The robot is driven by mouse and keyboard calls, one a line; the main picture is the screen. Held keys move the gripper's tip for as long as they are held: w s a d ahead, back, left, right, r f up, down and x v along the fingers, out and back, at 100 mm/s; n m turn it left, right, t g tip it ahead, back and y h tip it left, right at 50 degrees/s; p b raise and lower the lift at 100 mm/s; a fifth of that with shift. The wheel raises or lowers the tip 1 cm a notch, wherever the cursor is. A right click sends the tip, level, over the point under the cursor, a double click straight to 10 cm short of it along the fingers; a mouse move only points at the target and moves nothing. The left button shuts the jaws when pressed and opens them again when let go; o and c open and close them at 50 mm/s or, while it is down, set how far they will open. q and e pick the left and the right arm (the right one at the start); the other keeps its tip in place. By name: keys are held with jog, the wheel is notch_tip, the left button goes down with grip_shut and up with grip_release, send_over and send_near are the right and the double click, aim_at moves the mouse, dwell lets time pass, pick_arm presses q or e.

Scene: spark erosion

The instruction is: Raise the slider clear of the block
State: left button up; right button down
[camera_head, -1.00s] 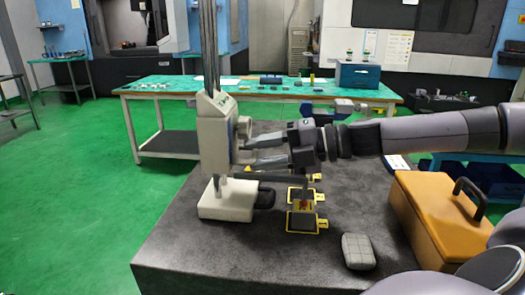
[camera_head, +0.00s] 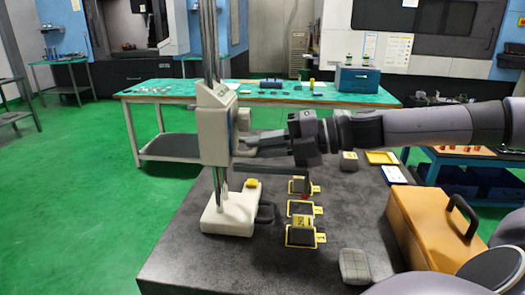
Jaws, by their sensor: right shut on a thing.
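The slider (camera_head: 214,128) is the pale body on the upright columns of a height gauge, with clear space between it and the white gauge base (camera_head: 228,215). My right gripper (camera_head: 246,143) comes in from the right and is shut on the slider at its right side; the exact grip point is partly hidden. Dark blocks sit in yellow-edged holders right of the base: the nearest block (camera_head: 300,236), a middle one (camera_head: 300,208) and a far one (camera_head: 300,186). I cannot tell which is the task's block. My left gripper is not in view.
An orange case (camera_head: 428,225) with a dark handle stands at the right. A grey rounded object (camera_head: 354,266) lies near the front. A yellow tray (camera_head: 381,157) lies at the back right. The dark tabletop (camera_head: 200,262) is bare at the front left.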

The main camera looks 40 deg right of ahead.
jog(key=shift+r, duration=0.2)
jog(key=c, duration=1.2)
grip_release()
jog(key=shift+o, duration=0.2)
jog(key=shift+s, duration=0.1)
jog(key=b+v, duration=0.2)
jog(key=v, duration=0.5)
